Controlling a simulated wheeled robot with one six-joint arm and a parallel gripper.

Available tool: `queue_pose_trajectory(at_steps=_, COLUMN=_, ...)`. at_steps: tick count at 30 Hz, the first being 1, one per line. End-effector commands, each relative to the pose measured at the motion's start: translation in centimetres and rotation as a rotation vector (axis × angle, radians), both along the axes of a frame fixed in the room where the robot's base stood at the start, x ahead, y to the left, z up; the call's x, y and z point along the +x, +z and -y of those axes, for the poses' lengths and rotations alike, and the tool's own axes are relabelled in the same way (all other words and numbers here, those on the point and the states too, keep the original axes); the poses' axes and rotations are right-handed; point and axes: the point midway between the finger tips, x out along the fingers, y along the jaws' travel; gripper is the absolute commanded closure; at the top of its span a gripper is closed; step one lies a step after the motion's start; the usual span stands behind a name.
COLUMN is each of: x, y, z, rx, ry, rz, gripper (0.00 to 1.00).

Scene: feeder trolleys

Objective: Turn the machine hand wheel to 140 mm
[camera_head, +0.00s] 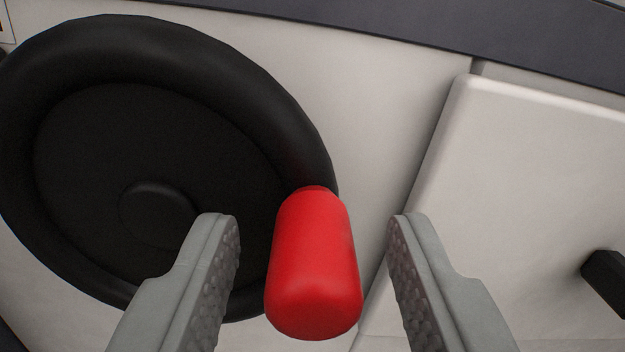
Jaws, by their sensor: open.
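The black hand wheel (95,65) fills the left of the view, with a thick round rim and a raised hub (155,212) in its dished middle. Its red handle (315,255) stands out from the rim at the wheel's lower right and points toward the camera. My gripper (312,225) is open, with one grey finger to the left of the red handle and the other to its right. No scale or mm reading is visible.
The wheel sits on a light machine face (390,80). A raised white panel (530,190) lies to the right, with a black knob or latch (605,282) at the right edge. A dark grey band (430,25) runs along the top.

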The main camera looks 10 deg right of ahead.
Motion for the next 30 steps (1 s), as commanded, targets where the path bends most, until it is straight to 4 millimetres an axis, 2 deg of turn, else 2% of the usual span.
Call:
queue_pose_trajectory(at_steps=4, x=0.9, y=0.0, z=0.0, rx=0.000, ry=0.000, rz=0.000, gripper=0.57)
queue_pose_trajectory(at_steps=13, x=1.1, y=0.0, z=0.0, rx=0.000, ry=0.000, rz=0.000, gripper=0.57)
queue_pose_trajectory(at_steps=14, x=1.1, y=0.0, z=0.0, rx=0.000, ry=0.000, rz=0.000, gripper=0.59)
queue_pose_trajectory(at_steps=20, x=1.1, y=0.0, z=0.0, rx=0.000, ry=0.000, rz=0.000, gripper=0.98)
queue_pose_trajectory(at_steps=30, x=1.8, y=-0.1, z=0.0, rx=0.019, ry=0.000, rz=0.001, gripper=1.00)
